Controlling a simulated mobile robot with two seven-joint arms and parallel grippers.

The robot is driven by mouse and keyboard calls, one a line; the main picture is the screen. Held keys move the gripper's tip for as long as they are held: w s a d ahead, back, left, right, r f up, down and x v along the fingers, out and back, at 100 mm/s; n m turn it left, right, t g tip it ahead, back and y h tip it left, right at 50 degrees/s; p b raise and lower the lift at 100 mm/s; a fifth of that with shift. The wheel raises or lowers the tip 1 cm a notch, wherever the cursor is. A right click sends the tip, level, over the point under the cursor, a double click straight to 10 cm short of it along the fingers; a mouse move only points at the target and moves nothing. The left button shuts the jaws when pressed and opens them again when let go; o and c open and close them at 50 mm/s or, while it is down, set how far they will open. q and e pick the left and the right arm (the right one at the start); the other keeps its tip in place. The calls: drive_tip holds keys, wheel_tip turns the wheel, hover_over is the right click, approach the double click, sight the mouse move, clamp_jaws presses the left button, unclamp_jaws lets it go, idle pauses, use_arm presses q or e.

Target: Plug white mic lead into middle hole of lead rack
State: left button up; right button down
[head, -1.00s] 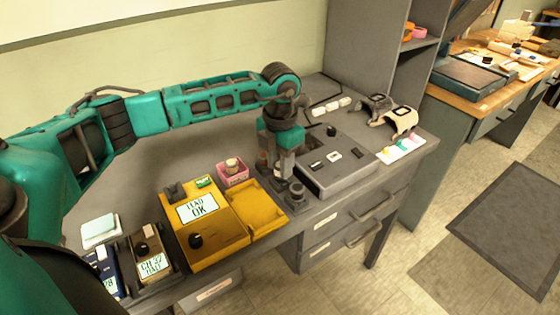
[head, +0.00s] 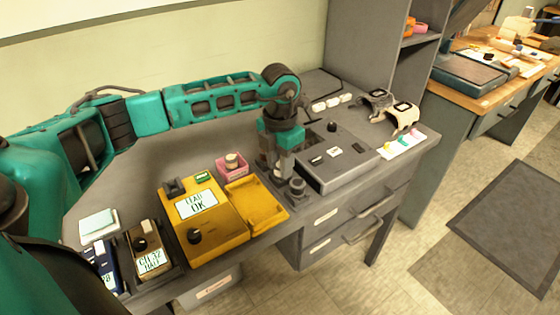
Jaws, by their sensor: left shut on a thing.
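My left gripper (head: 282,176) points down at the front edge of the grey desk, between the yellow box and the grey console. It is shut, and a small whitish piece, apparently the white mic lead (head: 278,173), shows between its fingers. Most of that piece is hidden by the fingers. A dark, knobbed piece (head: 297,188) sits right at the fingertips; I cannot tell whether it is part of the lead rack. The rack's holes, including the middle one, cannot be made out. My right gripper is not in view.
The yellow box (head: 205,225) with its open tray (head: 255,204) and a pink box (head: 232,170) stand left of the gripper. The grey console (head: 340,160) is close on its right.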

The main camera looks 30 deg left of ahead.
use_arm(q)
drive_tip(key=o, duration=1.1)
wheel_tip(320, 180, up, 5)
drive_tip(key=shift+w+f, duration=0.1)
drive_tip(key=shift+f, duration=0.05)
wheel_tip(320, 180, up, 8)
drive_tip(key=shift+p, duration=0.45)
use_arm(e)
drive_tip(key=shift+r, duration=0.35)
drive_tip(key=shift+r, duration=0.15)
